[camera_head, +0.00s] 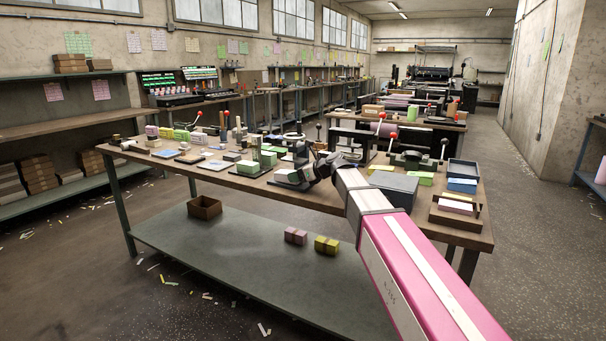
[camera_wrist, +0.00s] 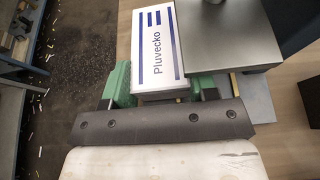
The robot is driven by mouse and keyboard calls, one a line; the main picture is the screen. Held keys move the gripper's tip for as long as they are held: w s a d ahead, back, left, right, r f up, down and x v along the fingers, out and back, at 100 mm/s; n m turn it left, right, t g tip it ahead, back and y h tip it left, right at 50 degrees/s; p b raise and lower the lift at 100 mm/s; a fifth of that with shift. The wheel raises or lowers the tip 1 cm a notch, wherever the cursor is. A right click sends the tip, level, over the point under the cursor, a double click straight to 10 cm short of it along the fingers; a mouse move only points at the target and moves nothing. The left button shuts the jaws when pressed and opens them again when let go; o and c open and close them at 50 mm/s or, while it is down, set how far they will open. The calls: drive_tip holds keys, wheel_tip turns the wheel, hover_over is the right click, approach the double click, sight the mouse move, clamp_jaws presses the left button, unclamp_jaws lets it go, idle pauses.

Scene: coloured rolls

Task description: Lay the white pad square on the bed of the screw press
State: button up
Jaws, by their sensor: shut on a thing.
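My gripper (camera_wrist: 163,88) has its green fingers on either side of a white pad (camera_wrist: 155,40) with blue stripes and the word "Pluvecko", and is shut on it. In the wrist view a smooth grey metal block (camera_wrist: 228,38), which may be the press bed, lies close to the pad's right side. The pad's long side runs roughly along the block's edge. My arm hides part of this area.
A dark part (camera_wrist: 290,22) rises at the wrist view's top right. A brown box (camera_head: 205,207) stands on the lower shelf.

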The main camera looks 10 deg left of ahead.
drive_tip(key=shift+w+d+f, duration=0.1)
drive_tip(key=shift+w+d, duration=0.15)
drive_tip(key=shift+w, duration=0.45)
drive_tip(key=shift+w+d+f, duration=0.1)
drive_tip(key=shift+w+d, duration=0.2)
drive_tip(key=shift+w, duration=0.45)
drive_tip(key=shift+w+d+f, duration=0.1)
drive_tip(key=shift+w+d, duration=0.15)
drive_tip(key=shift+w, duration=0.45)
drive_tip(key=shift+f, duration=0.15)
drive_tip(key=o, duration=0.8)
drive_tip(key=shift+c, duration=0.2)
drive_tip(key=shift+d+r, duration=0.1)
drive_tip(key=shift+r, duration=0.1)
drive_tip(key=v, duration=1.1)
drive_tip(key=shift+s+d+r, duration=0.1)
drive_tip(key=shift+s+d, duration=0.1)
drive_tip(key=shift+d, duration=0.15)
